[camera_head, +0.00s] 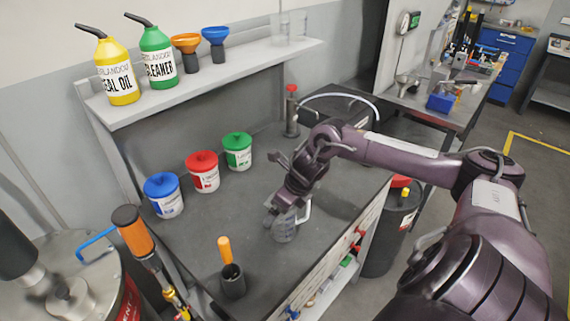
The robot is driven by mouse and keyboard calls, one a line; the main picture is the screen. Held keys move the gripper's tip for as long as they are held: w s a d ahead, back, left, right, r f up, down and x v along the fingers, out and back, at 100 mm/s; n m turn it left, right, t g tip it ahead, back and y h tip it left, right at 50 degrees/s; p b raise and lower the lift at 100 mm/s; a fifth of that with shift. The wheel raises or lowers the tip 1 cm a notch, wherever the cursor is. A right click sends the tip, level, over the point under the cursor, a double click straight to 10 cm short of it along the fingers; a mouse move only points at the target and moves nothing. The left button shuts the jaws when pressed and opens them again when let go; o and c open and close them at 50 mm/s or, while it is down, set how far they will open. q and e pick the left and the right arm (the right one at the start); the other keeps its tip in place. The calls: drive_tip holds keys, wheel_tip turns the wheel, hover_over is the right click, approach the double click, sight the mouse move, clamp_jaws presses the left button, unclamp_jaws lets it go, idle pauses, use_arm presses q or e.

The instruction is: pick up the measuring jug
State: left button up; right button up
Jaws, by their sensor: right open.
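The clear measuring jug (285,231) stands on the dark workbench top (240,200) near its front right part. Its pale handle (305,212) points to the right. My right gripper (281,207) comes down from above and is at the jug's upper part, with its jaws open. The gripper hides part of the jug's rim, and I cannot tell whether the fingers touch it. My left gripper is not in view.
Blue (164,196), red (203,173) and green (238,152) tubs line the bench's back. An orange-handled tool stands in a dark cup (233,283) at the front. A shelf (210,75) with bottles and funnels hangs above. A dark bin (390,235) stands right.

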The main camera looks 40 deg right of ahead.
drive_tip(key=c, duration=1.4)
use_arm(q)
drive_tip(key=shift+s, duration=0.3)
use_arm(e)
drive_tip(key=shift+r, duration=0.1)
